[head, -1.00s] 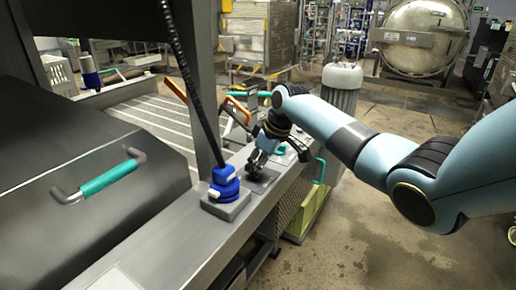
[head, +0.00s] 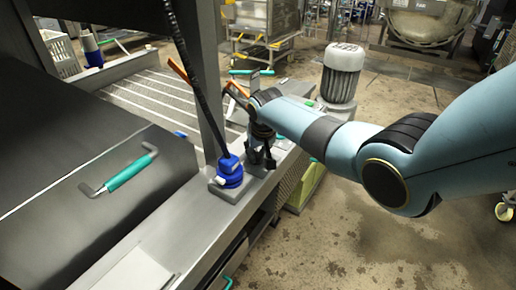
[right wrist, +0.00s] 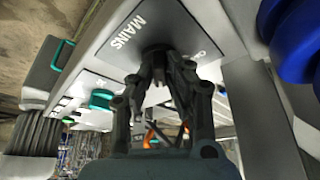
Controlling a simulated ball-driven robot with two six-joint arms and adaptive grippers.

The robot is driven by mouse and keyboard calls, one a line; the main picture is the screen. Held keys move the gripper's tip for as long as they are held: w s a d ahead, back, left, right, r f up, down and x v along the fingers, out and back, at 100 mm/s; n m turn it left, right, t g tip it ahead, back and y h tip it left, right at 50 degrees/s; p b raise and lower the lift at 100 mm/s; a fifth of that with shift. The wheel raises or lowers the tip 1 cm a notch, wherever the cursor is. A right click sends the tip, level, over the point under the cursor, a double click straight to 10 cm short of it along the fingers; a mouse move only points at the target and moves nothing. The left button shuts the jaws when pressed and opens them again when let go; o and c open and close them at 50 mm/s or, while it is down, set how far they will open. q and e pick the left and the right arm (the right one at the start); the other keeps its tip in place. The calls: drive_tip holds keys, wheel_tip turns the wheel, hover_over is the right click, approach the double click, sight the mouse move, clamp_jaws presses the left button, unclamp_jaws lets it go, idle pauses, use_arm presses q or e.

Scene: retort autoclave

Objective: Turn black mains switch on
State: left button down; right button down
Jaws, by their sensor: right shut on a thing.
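The grey mains plate (right wrist: 185,22), printed MAINS, shows at the top of the right wrist view. The black mains switch (right wrist: 155,48) sits on it, mostly hidden by my fingers. My right gripper (right wrist: 160,64) is shut on the switch, with its fingertips close to the plate. In the head view my right gripper (head: 262,157) points down at the console ledge, just right of the blue plug; the switch is hidden there. My left gripper is not in view.
The blue plug (head: 229,170) with its black cable stands close left of my right gripper. A dark cover with a green handle (head: 120,174) is at left. A grey motor (head: 341,73) stands beyond the console. Open floor lies at right.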

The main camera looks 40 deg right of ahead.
drive_tip(key=shift+s+a+f+m, duration=0.2)
drive_tip(key=shift+f+m, duration=0.1)
drive_tip(key=shift+m, duration=0.1)
drive_tip(key=c, duration=1.4)
unclamp_jaws()
drive_tip(key=shift+w, duration=0.1)
drive_tip(key=shift+o, duration=0.4)
drive_tip(key=shift+w+d, duration=0.1)
drive_tip(key=shift+d+r, duration=0.1)
drive_tip(key=shift+r, duration=0.1)
drive_tip(key=shift+r, duration=0.1)
drive_tip(key=v, duration=1.1)
drive_tip(key=shift+r, duration=0.35)
